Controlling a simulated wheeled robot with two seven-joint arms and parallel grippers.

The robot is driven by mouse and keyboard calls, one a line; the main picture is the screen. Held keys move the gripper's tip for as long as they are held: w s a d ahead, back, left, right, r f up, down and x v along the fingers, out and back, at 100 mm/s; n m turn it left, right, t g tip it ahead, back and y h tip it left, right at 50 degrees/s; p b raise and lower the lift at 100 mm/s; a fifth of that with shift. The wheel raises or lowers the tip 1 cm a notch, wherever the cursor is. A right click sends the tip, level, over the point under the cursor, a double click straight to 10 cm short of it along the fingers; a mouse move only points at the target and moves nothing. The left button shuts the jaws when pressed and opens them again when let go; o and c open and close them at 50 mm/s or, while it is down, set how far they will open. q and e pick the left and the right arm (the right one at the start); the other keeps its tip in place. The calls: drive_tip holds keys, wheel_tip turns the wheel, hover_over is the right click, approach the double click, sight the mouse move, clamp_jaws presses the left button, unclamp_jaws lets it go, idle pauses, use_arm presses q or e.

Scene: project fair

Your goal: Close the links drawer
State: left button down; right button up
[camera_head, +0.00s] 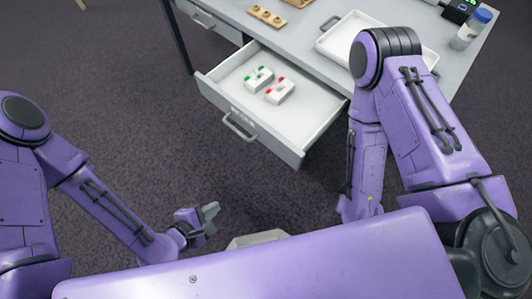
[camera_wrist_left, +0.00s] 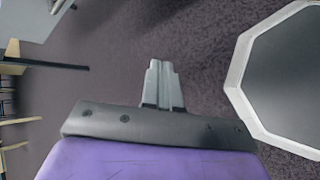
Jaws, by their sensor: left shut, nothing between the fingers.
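The links drawer (camera_head: 305,112) is pulled open from the grey table in the head view. Two small white blocks lie inside it, one with green ends (camera_head: 258,79) and one with red ends (camera_head: 280,91). Its front panel carries a grey handle (camera_head: 239,127). My left gripper (camera_head: 210,212) is low over the floor, in front of the drawer and apart from it. Its fingers are shut and empty in the left wrist view (camera_wrist_left: 163,84). My right arm reaches up beside the drawer's right side; its gripper is hidden.
The table (camera_head: 290,38) holds a white tray (camera_head: 335,40), a wooden piece with knobs (camera_head: 266,16) and a blue-capped bottle (camera_head: 471,29). Another drawer (camera_head: 212,22) at the upper left looks shut. The carpet in front of the open drawer is clear.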

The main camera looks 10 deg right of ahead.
sight(282, 144)
use_arm(q)
drive_tip(key=w+d+r+n+t+h+b, duration=0.1)
drive_tip(key=w+d+r+n+h+b, duration=0.1)
drive_tip(key=d+b, duration=0.3)
drive_tip(key=w+d+r+n+t+h+b, duration=0.1)
drive_tip(key=w+d+r+n+h+b, duration=0.1)
drive_tip(key=w+d+b, duration=0.3)
drive_tip(key=w+d+r+n+t+h+b, duration=0.1)
drive_tip(key=w+d+r+n+h+b, duration=0.1)
drive_tip(key=d, duration=0.8)
drive_tip(key=shift+w+r+n+t+h+b, duration=0.2)
drive_tip(key=shift+w+n+h+b, duration=0.3)
drive_tip(key=shift+b, duration=0.25)
drive_tip(key=shift+w+r+n+t+h+b, duration=0.2)
drive_tip(key=shift+w+n+h+b, duration=0.2)
drive_tip(key=shift+n+h+b, duration=0.3)
use_arm(e)
wheel_tip(282, 144, down, 18)
drive_tip(key=s, duration=0.1)
drive_tip(key=shift+s+f, duration=0.2)
